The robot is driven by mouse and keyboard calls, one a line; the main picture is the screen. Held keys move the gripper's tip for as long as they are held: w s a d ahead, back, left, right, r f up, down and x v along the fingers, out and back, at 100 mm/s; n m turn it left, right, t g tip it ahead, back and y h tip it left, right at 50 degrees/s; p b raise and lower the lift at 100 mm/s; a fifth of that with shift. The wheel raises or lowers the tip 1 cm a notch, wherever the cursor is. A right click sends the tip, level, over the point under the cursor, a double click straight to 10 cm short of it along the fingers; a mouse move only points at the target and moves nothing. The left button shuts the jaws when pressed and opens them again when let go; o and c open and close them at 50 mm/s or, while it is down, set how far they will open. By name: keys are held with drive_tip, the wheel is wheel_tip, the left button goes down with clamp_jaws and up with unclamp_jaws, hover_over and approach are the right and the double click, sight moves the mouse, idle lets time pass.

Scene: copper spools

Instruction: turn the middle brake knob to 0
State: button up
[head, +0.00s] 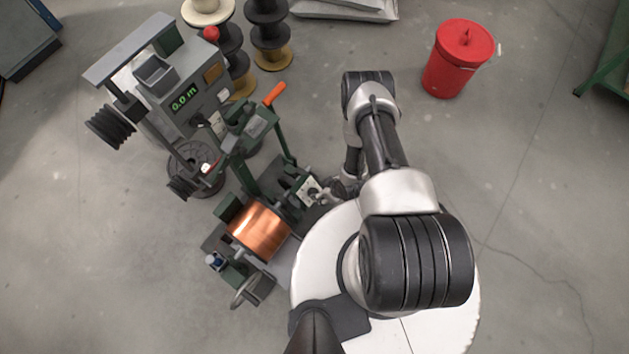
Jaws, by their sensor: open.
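A pale dial plate (306,187) sits on the right end of the green winding stand (240,160), just right of the copper spool (259,231). A small dark knob shows on this plate, but its pointer and numbers are too small to read. I cannot make out other brake knobs. My gripper (326,191) is at the end of my folded arm, close to the right side of the plate. It is open, small in the picture and partly hidden by my wrist. I cannot tell whether it touches or surrounds the knob.
A grey console (165,98) with a green "0.0 m" display stands at upper left. An orange-handled lever (274,94) rises above the stand. A handwheel (250,288) is at lower left.

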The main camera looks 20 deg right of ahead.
drive_tip(key=b+x, duration=0.5)
drive_tip(key=x, duration=0.7)
drive_tip(key=shift+w+a+f, duration=0.1)
drive_tip(key=shift+a+f, duration=0.05)
drive_tip(key=shift+f, duration=0.05)
drive_tip(key=shift+c, duration=0.4)
drive_tip(key=c, duration=0.9)
